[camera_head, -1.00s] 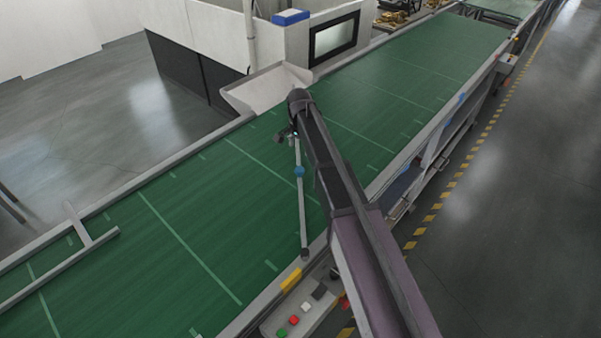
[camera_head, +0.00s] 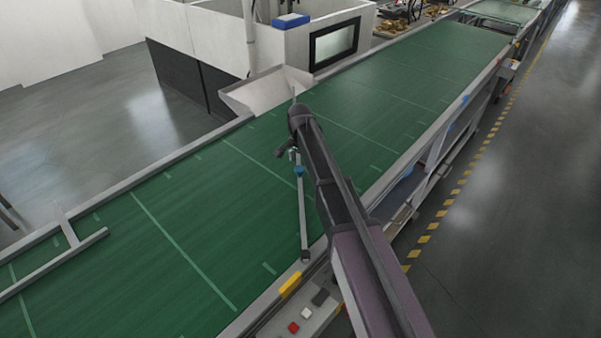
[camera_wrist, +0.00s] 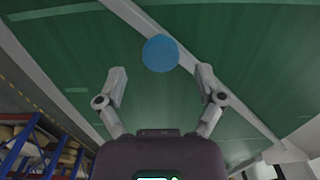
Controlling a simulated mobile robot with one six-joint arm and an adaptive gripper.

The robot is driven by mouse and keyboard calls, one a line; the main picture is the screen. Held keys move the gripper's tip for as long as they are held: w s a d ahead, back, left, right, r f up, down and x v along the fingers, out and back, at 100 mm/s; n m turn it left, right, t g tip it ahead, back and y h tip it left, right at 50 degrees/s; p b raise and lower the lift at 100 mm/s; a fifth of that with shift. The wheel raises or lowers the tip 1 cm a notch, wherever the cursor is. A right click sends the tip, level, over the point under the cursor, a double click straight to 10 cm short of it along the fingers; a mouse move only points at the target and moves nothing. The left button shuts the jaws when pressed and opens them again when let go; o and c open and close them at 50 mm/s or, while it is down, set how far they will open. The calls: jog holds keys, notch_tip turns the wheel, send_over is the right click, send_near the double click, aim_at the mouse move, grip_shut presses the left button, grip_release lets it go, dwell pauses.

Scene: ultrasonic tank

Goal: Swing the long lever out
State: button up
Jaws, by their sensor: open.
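The long lever (camera_head: 303,220) is a thin grey bar lying across the green conveyor belt, from a dark pivot at the near rail toward the far side. A blue knob (camera_head: 299,171) sits on it. My arm hides part of the lever's far stretch. In the wrist view the lever (camera_wrist: 205,80) runs diagonally, with the blue knob (camera_wrist: 160,53) a round disc on it. My gripper (camera_wrist: 161,76) is open and empty, its fingers on either side of the knob's line and a little short of it. I cannot tell its height above the lever.
The green belt (camera_head: 180,230) is clear around the lever. A grey guide bar (camera_head: 60,262) lies at the left. A control panel with buttons (camera_head: 306,314) and a yellow block (camera_head: 290,285) are at the near rail. A grey chute (camera_head: 262,90) stands at the far side.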

jog(key=shift+f+b, duration=1)
jog(key=shift+f, duration=0.3)
